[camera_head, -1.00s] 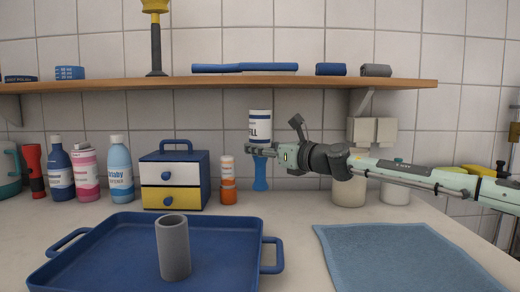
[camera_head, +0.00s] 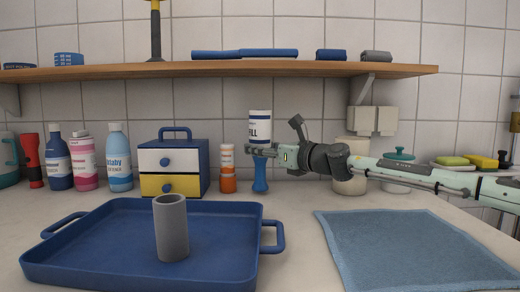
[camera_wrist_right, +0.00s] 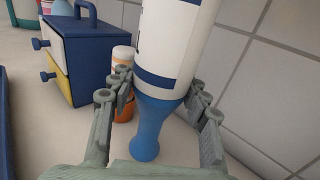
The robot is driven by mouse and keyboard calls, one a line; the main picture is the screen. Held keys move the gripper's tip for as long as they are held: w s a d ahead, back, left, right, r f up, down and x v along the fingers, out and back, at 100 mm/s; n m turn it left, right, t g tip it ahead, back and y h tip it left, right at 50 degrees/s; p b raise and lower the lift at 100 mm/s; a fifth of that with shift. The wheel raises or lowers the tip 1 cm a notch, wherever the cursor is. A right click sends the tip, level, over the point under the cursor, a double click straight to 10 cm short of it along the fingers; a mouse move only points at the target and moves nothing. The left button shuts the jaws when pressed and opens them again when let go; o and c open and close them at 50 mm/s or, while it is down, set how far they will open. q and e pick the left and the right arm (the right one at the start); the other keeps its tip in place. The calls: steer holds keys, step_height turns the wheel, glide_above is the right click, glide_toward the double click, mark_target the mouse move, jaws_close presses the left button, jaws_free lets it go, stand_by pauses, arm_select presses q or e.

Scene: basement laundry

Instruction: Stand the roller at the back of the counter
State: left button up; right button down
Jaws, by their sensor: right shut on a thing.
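The roller (camera_head: 260,128) has a white cylinder with dark blue bands and a blue handle (camera_head: 260,176). It is upright, handle down, at the back of the counter (camera_head: 295,205). My right gripper (camera_head: 262,151) is shut on it near the top of the handle, just under the white cylinder. The right wrist view also shows the roller (camera_wrist_right: 178,45) between the two fingers. The handle's lower end is at or very near the counter top; I cannot tell whether it touches. My left gripper is not in view.
Close left of the roller stands an orange-and-white bottle (camera_head: 228,170), then a small drawer box (camera_head: 173,165) and several bottles. A blue tray (camera_head: 110,225) with a grey tube (camera_head: 171,228) and a blue cloth (camera_head: 405,245) lie in front. A wooden shelf (camera_head: 300,69) runs above.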

steer(key=shift+f, duration=0.55)
stand_by(0.4)
steer(key=c, duration=0.7)
jaws_free()
steer(key=shift+s+d, duration=0.1)
